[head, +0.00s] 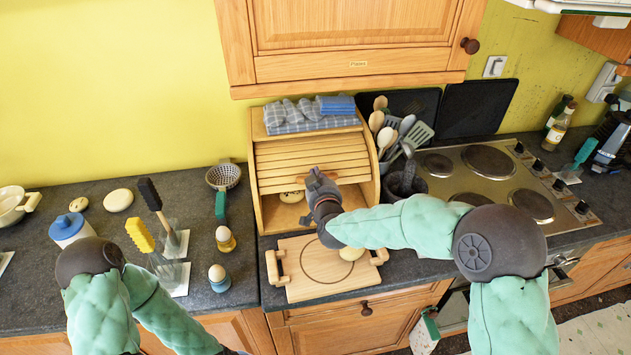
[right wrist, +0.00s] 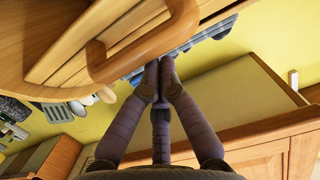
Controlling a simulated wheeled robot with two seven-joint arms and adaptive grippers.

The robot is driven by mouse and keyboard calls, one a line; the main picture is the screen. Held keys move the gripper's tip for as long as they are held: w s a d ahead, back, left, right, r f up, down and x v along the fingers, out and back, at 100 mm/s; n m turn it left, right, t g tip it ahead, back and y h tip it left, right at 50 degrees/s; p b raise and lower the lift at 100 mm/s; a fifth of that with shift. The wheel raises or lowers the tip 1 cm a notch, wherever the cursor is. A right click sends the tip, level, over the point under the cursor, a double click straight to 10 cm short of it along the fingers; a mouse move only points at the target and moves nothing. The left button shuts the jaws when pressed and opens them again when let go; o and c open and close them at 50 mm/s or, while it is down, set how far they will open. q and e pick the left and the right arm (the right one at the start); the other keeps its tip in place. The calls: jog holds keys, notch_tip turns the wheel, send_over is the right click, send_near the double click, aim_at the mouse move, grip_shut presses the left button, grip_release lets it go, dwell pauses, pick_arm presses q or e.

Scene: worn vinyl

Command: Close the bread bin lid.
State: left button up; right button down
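The wooden bread bin (head: 267,212) stands on the counter at the back. Its slatted roll-top lid (head: 300,158) is partly lowered, leaving an opening at the bottom front. A roll (head: 291,196) shows inside. My right gripper (head: 314,180) is in front of the lid's lower part, partly hiding it. In the right wrist view, its fingertips (right wrist: 160,64) meet, with nothing seen between them, close to the wooden handle bar (right wrist: 140,45). I cannot tell whether they touch it. My left arm comes in at lower left; its gripper is out of the picture.
A round-marked board (head: 300,290) with a roll (head: 351,253) lies in front of the bin. A utensil pot (head: 405,183) and hob (head: 480,175) stand to the right. Folded cloths (head: 300,125) lie on top of the bin. Egg cups (head: 219,279) and brushes stand left.

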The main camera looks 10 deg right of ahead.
jog(key=s+f+t+b, duration=0.2)
jog(key=s+f+b, duration=0.2)
jog(key=f+b, duration=0.4)
jog(key=b, duration=0.4)
jog(key=shift+s, duration=0.35)
jog(key=shift+f, duration=0.1)
jog(key=s, duration=1.2)
jog(key=shift+f, duration=0.2)
